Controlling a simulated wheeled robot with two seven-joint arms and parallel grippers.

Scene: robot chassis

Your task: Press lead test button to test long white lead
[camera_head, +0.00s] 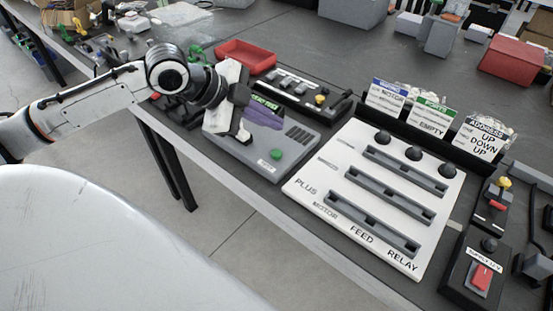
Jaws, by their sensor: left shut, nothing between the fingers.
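A grey tester panel (262,155) lies near the front edge of the table, with a green round button (276,154) at its lower right and a small label below it. My left gripper (242,133) is shut and empty over the left part of this panel, to the left of the green button and apart from it. The arm and gripper hide the panel's left side. A purple patch (264,117) and a dark strip with green text show beside the gripper. I cannot make out a long white lead. My right gripper is not in view.
A white board (375,195) with grey slotted rails and black knobs lies to the right, with cards in a holder (436,117) behind it. A red tray (246,55) and a dark switch box (305,92) stand behind the panel. A red-switch box (478,270) sits far right.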

